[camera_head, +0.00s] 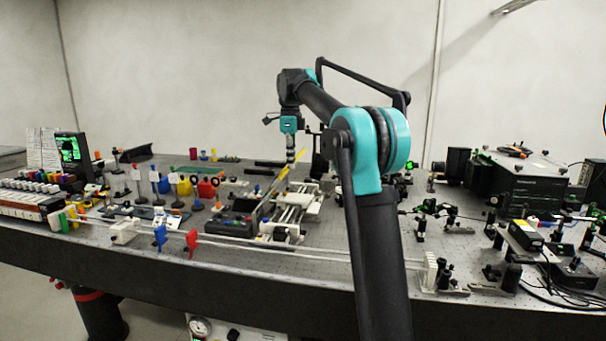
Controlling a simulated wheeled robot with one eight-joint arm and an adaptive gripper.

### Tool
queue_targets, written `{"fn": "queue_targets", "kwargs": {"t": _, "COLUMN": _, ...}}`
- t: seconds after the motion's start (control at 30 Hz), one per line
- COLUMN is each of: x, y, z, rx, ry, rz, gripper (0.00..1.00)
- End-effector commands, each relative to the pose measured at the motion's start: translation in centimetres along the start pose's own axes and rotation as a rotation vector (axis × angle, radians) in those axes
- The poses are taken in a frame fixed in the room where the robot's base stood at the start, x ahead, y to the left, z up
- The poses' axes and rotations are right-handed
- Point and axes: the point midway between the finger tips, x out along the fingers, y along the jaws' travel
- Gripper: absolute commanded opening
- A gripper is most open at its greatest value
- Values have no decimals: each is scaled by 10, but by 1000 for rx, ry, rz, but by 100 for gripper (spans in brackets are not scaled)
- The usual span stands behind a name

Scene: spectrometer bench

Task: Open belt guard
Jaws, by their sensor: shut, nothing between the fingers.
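I cannot make out for certain which part is the belt guard; nothing in view plainly reads as one. My gripper (290,158) points down at the end of my arm, shut and empty, small in the view. It appears above or behind a white railed mechanism (297,203) in the middle of the bench. A yellow bar (281,175) slants up close to the fingertips in the picture; whether they touch cannot be told. Two long pale lines (330,256) run along the bench front to a white block (430,270), partly hidden by my arm.
A dark control box (232,224) sits left of the mechanism. Red (192,241) and blue (160,237) uprights stand at the front. Optics mounts (420,228) and a large black instrument (520,185) fill the right.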

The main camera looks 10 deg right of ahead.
Motion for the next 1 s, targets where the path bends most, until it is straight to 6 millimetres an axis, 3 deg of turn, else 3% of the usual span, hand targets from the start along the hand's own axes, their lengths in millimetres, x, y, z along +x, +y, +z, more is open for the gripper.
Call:
{"fn": "queue_targets", "kwargs": {"t": 0.2, "x": -19, "y": 0, "z": 36, "rx": -3, "ry": 15, "rz": 1, "gripper": 0}}
{"fn": "queue_targets", "kwargs": {"t": 0.5, "x": -31, "y": -1, "z": 69, "rx": -1, "ry": 13, "rz": 2, "gripper": 0}}
{"fn": "queue_targets", "kwargs": {"t": 1.0, "x": -34, "y": -1, "z": 81, "rx": 0, "ry": 13, "rz": 2, "gripper": 0}}
